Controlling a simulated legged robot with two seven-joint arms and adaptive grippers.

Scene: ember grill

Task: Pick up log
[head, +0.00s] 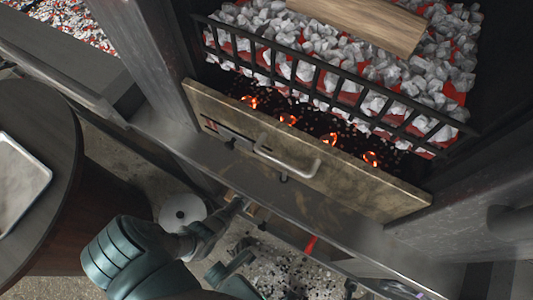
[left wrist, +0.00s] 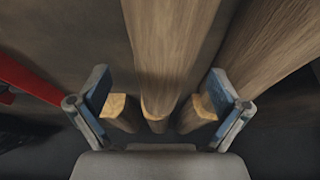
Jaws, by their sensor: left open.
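In the left wrist view, my left gripper (left wrist: 158,98) is open, with its blue-padded fingers on either side of a light brown log (left wrist: 170,45). The log's near end lies between the fingers, and I see no firm grip on it. Other logs lie close by: one on the right (left wrist: 270,50) and short ends beside each finger, such as the left one (left wrist: 118,106). In the head view, my left arm reaches under the grill's front ledge, where the gripper is small and partly hidden. Another log (head: 365,22) lies on the coals.
The grill holds grey and red coals (head: 300,75) behind a black grate (head: 330,92). A drawer front with a metal handle (head: 287,163) and a ledge sit above my arm. A round dark table (head: 45,120) with a tray (head: 20,180) stands at left. A red bar (left wrist: 30,80) shows at left in the wrist view.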

